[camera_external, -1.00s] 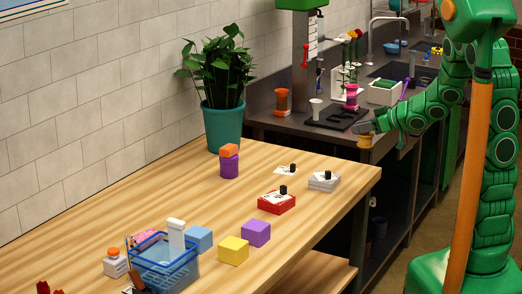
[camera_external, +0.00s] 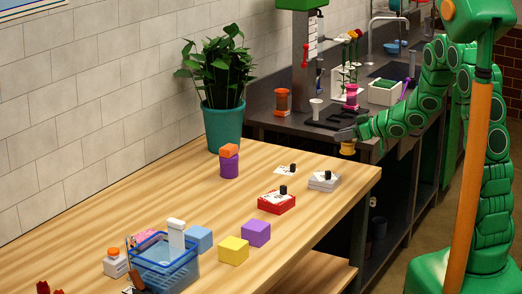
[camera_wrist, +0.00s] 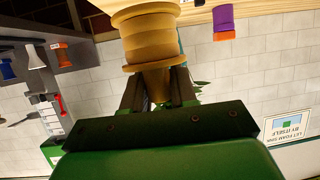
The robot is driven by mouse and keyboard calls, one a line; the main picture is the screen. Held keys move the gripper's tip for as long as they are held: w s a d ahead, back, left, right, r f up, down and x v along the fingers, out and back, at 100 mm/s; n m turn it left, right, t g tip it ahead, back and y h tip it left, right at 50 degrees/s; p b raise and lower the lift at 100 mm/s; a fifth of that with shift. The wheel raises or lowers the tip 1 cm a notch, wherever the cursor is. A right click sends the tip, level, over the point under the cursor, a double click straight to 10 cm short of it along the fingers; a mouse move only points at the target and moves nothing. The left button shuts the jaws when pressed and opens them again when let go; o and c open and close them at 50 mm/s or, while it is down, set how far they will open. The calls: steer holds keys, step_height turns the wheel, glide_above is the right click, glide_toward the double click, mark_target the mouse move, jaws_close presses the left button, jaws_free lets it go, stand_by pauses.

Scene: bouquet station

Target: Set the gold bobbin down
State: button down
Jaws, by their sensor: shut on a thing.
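The gold bobbin (camera_external: 348,148) is in my gripper (camera_external: 350,137), near the front edge of the dark counter (camera_external: 268,124) and the far right end of the wooden table. In the wrist view the gold bobbin (camera_wrist: 150,35) fills the top middle. My gripper (camera_wrist: 156,92) is shut on its narrower part, with a finger on each side.
The wooden table (camera_external: 180,185) holds a purple-and-orange stack (camera_external: 229,166), a red box (camera_external: 276,204) and a grey box (camera_external: 323,182).

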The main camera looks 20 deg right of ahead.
steer(key=shift+w+a+f, duration=0.2)
steer(key=shift+w+f, duration=0.5)
steer(key=shift+f, duration=0.2)
steer(key=shift+w+a+f, duration=0.2)
steer(key=shift+w+f, duration=0.5)
steer(key=shift+f, duration=1.7)
steer(key=shift+f, duration=0.15)
steer(key=c, duration=0.9)
jaws_free()
steer(key=shift+d+r, duration=0.1)
steer(key=shift+r, duration=0.15)
steer(key=v, duration=1.2)
steer(key=shift+w, duration=0.1)
